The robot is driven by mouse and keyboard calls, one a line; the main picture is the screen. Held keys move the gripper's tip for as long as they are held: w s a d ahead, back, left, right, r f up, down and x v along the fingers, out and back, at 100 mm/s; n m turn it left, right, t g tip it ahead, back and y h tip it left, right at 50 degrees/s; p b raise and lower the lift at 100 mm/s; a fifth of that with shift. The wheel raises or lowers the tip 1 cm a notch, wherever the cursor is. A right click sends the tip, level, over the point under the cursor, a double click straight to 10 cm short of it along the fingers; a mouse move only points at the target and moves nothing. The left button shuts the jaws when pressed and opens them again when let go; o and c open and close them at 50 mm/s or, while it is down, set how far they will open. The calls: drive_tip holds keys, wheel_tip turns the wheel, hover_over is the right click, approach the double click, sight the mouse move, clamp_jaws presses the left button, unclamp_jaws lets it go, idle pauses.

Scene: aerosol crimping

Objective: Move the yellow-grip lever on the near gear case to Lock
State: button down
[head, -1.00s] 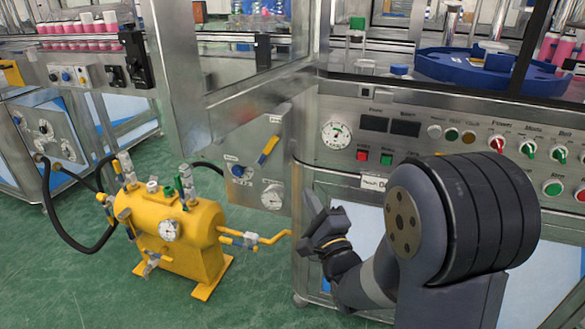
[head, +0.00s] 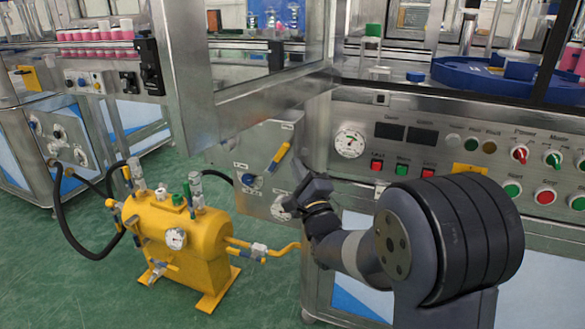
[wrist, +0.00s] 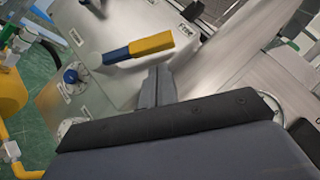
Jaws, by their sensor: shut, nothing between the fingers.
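The yellow-grip lever (head: 281,156) is on the grey side panel of the near gear case (head: 258,140). Its yellow grip points up and right in the head view. In the wrist view the lever (wrist: 152,45) has a blue part and a yellow end, slanting slightly up to the right. My gripper (head: 299,172) is just right of and below the lever in the head view. In the wrist view my gripper (wrist: 158,72) is shut and empty, its tips just below the yellow grip. Whether they touch it I cannot tell.
A blue knob (head: 249,180) and a dial (head: 281,207), partly behind my gripper, are below the lever. A yellow tank (head: 190,240) with pipes stands on the floor to the left. A control panel (head: 450,150) with buttons is to the right.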

sight(283, 150)
drive_tip(key=shift+w+a+r, duration=0.25)
drive_tip(key=shift+a+r, duration=0.1)
drive_tip(key=shift+a, duration=0.3)
drive_tip(key=shift+r, duration=0.1)
drive_tip(key=r+n+g+p, duration=0.1)
drive_tip(key=p, duration=0.1)
drive_tip(key=a+r+n+g+p, duration=0.1)
drive_tip(key=p, duration=0.1)
drive_tip(key=a+r+n+g+p, duration=0.1)
drive_tip(key=p, duration=0.1)
drive_tip(key=shift+w+r+n+p, duration=0.1)
drive_tip(key=shift+w+n+p, duration=0.2)
drive_tip(key=shift+w+n, duration=0.1)
drive_tip(key=shift+w+a+r+n+g+h+p, duration=0.1)
drive_tip(key=shift+w+a+n+g+h+p, duration=0.2)
drive_tip(key=shift+a+n+g+p, duration=0.5)
drive_tip(key=shift+w+a+r+n+g+h+p, duration=0.1)
drive_tip(key=shift+w+a+n+g+h+p, duration=0.25)
drive_tip(key=shift+a+p, duration=0.7)
drive_tip(key=shift+w+a+n+g+h+p, duration=0.15)
drive_tip(key=shift+w+a+n+g+p, duration=0.2)
drive_tip(key=shift+a+n+g+p, duration=0.45)
drive_tip(key=shift+a+t, duration=0.2)
drive_tip(key=shift+t, duration=0.05)
